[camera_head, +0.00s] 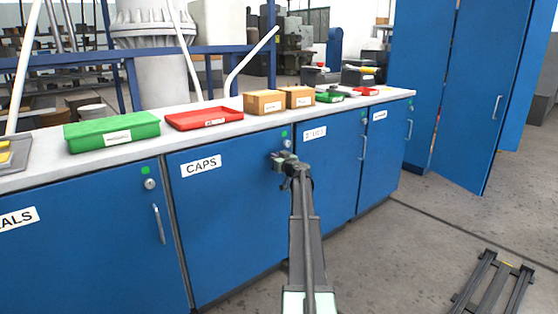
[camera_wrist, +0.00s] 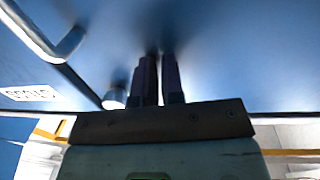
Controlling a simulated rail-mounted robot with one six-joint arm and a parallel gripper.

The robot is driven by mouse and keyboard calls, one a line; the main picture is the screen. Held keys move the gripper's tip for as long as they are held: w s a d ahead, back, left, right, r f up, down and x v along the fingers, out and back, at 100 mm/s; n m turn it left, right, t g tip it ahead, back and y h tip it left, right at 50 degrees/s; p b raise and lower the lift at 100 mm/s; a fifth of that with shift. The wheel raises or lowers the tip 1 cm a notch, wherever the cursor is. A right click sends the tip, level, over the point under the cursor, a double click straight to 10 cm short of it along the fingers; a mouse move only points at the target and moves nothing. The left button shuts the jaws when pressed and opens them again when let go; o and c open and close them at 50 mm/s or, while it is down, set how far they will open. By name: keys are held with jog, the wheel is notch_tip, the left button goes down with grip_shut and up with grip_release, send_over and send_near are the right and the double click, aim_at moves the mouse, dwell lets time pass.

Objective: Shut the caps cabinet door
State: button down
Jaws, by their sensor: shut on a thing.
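The caps cabinet door (camera_head: 225,220) is a blue panel with a white CAPS label. It looks flush or nearly flush with the cabinet front in the head view; its right edge is partly hidden by my arm. My gripper (camera_head: 279,158) is at the door's upper right, beside its round lock (camera_head: 286,143). In the wrist view, my gripper's dark fingers (camera_wrist: 160,62) are close together, with their tips at the blue door face (camera_wrist: 235,60). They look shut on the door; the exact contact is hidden. The lock (camera_wrist: 115,98) and a bar handle (camera_wrist: 55,45) are beside the fingers, apart from them.
The grey worktop (camera_head: 95,153) above carries a green bin (camera_head: 112,132), a red tray (camera_head: 203,118) and cardboard boxes (camera_head: 264,102). Blue doors continue on both sides. A tall blue cabinet (camera_head: 470,90) stands at right. The floor (camera_head: 400,260) right of my arm is mostly clear.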

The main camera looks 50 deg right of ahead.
jog(key=shift+w+d+r, duration=0.1)
jog(key=shift+w+r, duration=0.1)
jog(key=shift+w, duration=0.45)
jog(key=d+v, duration=0.1)
jog(key=v, duration=1.4)
jog(key=shift+s+d+f, duration=0.15)
jog(key=shift+s+f, duration=0.05)
jog(key=shift+s, duration=0.1)
